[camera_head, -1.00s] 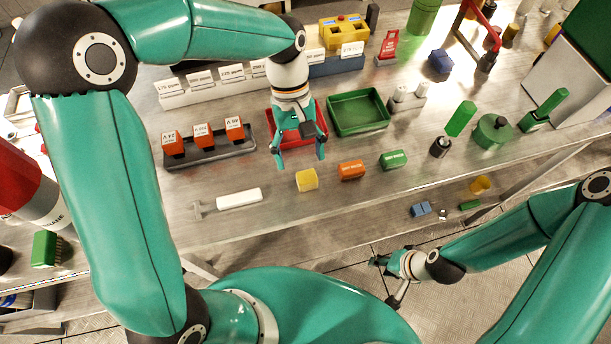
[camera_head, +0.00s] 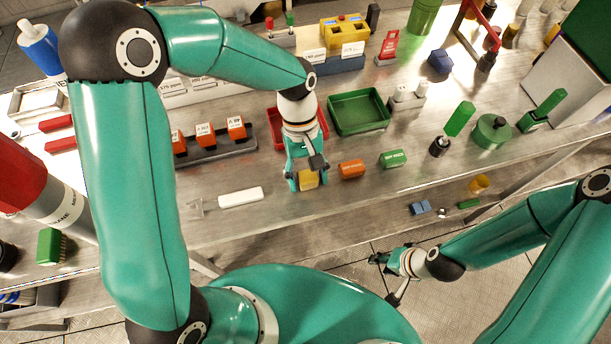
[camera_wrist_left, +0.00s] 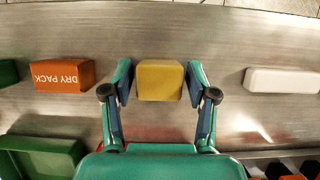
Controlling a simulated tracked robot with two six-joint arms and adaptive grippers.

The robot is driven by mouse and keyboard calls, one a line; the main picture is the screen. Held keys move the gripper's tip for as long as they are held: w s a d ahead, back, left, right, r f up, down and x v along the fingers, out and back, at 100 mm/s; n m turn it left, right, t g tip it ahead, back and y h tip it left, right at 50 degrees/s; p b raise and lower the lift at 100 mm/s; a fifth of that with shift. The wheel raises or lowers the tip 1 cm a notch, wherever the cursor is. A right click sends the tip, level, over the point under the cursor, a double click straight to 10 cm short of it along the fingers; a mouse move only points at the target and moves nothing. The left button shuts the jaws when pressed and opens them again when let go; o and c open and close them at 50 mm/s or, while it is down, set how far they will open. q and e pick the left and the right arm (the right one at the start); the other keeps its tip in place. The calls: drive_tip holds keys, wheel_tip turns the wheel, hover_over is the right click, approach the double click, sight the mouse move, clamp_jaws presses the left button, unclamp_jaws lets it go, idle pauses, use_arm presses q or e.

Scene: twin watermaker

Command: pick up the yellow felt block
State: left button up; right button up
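The yellow felt block (camera_head: 308,180) sits on the metal bench near its front edge, partly hidden by my left gripper in the head view. My left gripper (camera_head: 307,184) is right over it. In the left wrist view the yellow block (camera_wrist_left: 160,80) lies between the two fingers of the left gripper (camera_wrist_left: 160,82). The fingers are open, with a small gap showing on each side of the block. My right gripper (camera_head: 384,277) is low at the right, away from the bench top; its finger opening is too small to tell.
An orange pack (camera_head: 351,169) and a green pack (camera_head: 393,159) stand to the right of the block. A white-handled tool (camera_head: 240,197) lies to the left. A red tray (camera_head: 276,128) and a green tray (camera_head: 358,112) are behind.

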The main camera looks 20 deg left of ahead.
sight(307, 175)
use_arm(q)
drive_tip(key=c, duration=0.6)
wheel_tip(307, 175, up, 20)
idle(0.4)
